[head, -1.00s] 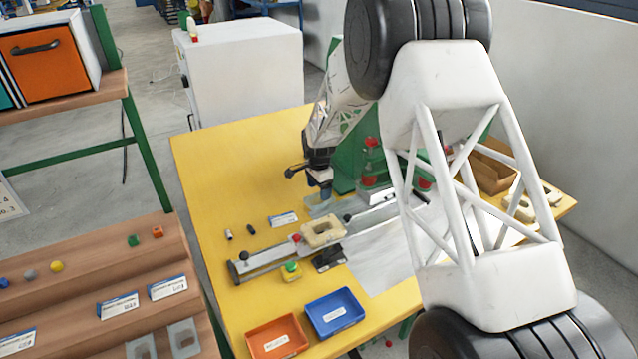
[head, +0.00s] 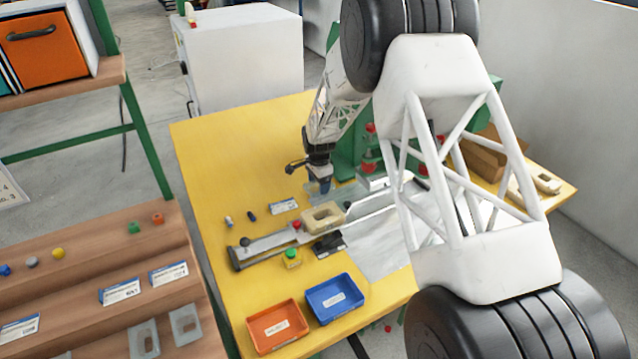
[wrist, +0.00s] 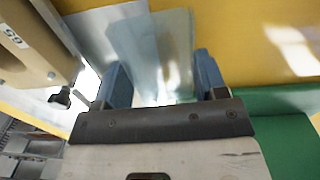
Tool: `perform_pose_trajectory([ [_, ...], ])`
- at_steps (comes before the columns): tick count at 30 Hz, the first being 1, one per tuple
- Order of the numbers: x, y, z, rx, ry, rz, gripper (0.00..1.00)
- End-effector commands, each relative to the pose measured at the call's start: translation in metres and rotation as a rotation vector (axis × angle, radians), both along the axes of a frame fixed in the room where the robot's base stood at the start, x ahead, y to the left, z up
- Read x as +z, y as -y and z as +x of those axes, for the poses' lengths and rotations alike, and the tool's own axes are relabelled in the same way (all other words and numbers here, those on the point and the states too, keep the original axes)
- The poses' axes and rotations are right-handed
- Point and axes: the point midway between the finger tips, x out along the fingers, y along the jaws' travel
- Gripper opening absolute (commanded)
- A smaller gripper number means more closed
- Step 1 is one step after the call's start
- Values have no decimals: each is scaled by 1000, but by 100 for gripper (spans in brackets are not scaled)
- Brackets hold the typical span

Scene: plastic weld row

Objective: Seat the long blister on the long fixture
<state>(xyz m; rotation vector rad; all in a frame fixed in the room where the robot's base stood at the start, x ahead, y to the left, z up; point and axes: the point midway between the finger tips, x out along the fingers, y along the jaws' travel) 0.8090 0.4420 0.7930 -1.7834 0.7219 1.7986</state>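My gripper (wrist: 163,85) points down over the yellow table; in the head view it (head: 325,188) is just behind the beige fixture. Its two blue fingers stand wide apart. Clear, bluish blister sheets (wrist: 150,35) lie beyond and between the fingers in the wrist view; I see no finger clearly closed on them. Clear sheet also shows beside the gripper in the head view (head: 346,192). The beige fixture (head: 334,207), with a dark opening, sits on the metal slide rail; its marked side (wrist: 28,40) is at upper left in the wrist view. Whether it is the long one I cannot tell.
A green press (head: 350,155) stands behind the rail. Blue (head: 334,315) and orange (head: 277,345) trays are at the front. More beige fixtures (head: 547,183) lie at the right. Clear blisters (head: 186,322) lie on the wooden shelf. My white arm link hides the table's right part.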

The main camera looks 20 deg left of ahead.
Motion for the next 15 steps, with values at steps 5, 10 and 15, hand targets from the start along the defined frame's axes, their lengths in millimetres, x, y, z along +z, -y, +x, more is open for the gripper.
perform_pose_trajectory([
  [5, 0, 0, 0, 0, 0, 0, 50],
  [10, 0, 0, 0, 0, 0, 0, 50],
  [15, 4, 0, 0, 0, 0, 0, 50],
])
